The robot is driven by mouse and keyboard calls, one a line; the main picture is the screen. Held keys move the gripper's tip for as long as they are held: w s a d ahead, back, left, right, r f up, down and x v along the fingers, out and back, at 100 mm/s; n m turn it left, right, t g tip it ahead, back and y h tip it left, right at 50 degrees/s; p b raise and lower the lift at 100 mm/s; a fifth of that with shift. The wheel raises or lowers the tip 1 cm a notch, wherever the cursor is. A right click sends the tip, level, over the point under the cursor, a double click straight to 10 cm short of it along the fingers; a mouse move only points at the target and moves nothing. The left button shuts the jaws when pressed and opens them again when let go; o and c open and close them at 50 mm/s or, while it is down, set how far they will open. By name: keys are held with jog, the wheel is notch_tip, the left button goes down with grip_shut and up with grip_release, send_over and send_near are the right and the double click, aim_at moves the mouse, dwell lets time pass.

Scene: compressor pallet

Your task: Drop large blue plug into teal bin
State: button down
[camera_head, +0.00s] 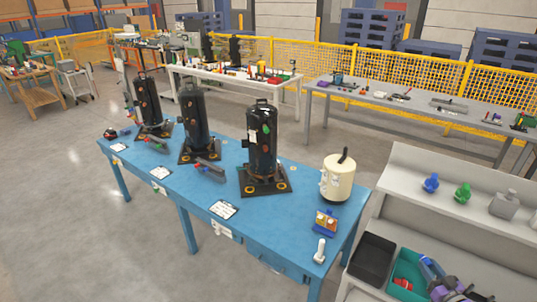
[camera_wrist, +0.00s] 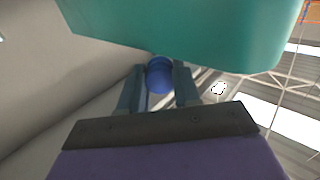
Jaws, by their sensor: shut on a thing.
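The teal bin (camera_head: 397,266) stands at the lower right of the head view, with a red object (camera_head: 403,284) inside. In the wrist view, the teal bin (camera_wrist: 180,30) fills the top, close to the fingertips. My gripper (camera_wrist: 160,76) is shut on the large blue plug (camera_wrist: 158,74), whose rounded blue end shows between the two fingers. In the head view, my gripper (camera_head: 431,268) is at the bin's right part, and its arm covers that side. The plug's height relative to the bin's rim is hard to tell.
A black bin (camera_head: 372,258) stands left of the teal bin. A grey shelf (camera_head: 410,175) behind holds a blue knob-like part (camera_head: 431,183), a green one (camera_head: 463,193) and a grey block (camera_head: 504,205). The blue table (camera_head: 275,215) with compressors is to the left.

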jog(key=shift+a+r, duration=0.15)
jog(key=shift+a, duration=0.1)
jog(key=c, duration=1)
grip_release()
jog(key=shift+a, duration=0.15)
jog(key=shift+c, duration=0.2)
jog(key=shift+o, duration=1.4)
jog(key=shift+d, duration=0.25)
jog(key=shift+o, duration=0.2)
jog(key=shift+d, duration=0.3)
jog(key=shift+s, duration=0.5)
jog(key=p+v, duration=0.2)
jog(key=v, duration=1.4)
jog(key=shift+s+f, duration=0.2)
jog(key=shift+f, duration=0.1)
jog(key=shift+d, duration=0.1)
jog(key=shift+w+d, duration=0.1)
